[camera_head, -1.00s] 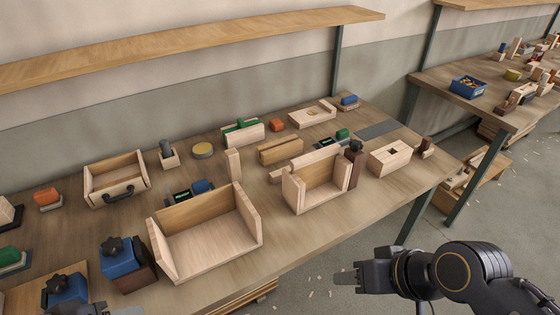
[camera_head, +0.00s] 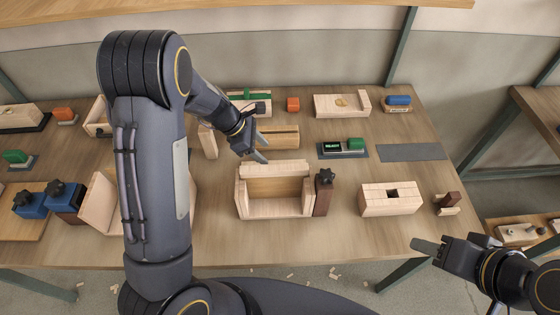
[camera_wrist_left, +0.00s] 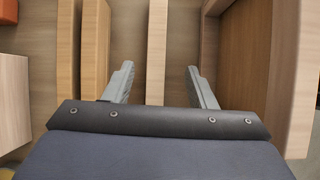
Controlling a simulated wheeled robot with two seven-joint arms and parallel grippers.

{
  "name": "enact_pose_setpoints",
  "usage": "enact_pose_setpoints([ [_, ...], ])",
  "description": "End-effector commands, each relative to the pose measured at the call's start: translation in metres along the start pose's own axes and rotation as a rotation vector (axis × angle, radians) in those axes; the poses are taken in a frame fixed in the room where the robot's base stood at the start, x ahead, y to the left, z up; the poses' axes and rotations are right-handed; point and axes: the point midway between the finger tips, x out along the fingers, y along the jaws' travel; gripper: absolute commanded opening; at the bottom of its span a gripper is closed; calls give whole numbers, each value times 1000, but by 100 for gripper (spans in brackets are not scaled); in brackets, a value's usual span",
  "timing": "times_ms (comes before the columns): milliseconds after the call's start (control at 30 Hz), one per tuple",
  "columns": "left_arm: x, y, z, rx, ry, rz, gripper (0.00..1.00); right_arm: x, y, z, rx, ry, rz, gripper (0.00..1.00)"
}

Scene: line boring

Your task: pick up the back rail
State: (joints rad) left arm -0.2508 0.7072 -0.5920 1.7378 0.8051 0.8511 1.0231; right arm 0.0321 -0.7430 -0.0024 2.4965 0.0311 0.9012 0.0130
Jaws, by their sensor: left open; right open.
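A pale wooden strip, which looks like the back rail (camera_head: 275,169), lies just behind the small three-sided wooden box (camera_head: 280,207). My left gripper (camera_head: 262,149) is open above the rail. In the left wrist view the pale rail (camera_wrist_left: 156,45) runs lengthwise between the two open fingers (camera_wrist_left: 158,82), with a gap on each side. It is not gripped. The brown inner panel of the box (camera_wrist_left: 250,60) is close to the right finger. My right gripper (camera_head: 428,247) is open and empty, off the table's front edge.
Behind the rail lie two brown wooden bars (camera_head: 280,135). A dark block with a black knob (camera_head: 324,190) stands against the box's right side. A pale block with a square hole (camera_head: 390,198) and a grey mat (camera_head: 412,152) are further right. My left arm hides part of the table.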

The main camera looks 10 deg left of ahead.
Motion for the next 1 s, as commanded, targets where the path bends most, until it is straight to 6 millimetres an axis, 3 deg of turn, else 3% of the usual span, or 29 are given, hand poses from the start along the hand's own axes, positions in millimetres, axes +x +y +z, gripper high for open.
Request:
enact_pose_setpoints([
  [633,81,3,-9,-35,26,0,51,-16,-7,-8,0,0,0,45],
  [933,89,3,-10,-33,24,3,51,-16,-7,-8,0,0,0,45],
  [1000,89,3,-10,-33,24,2,44,-16,-7,-8,0,0,0,45],
])
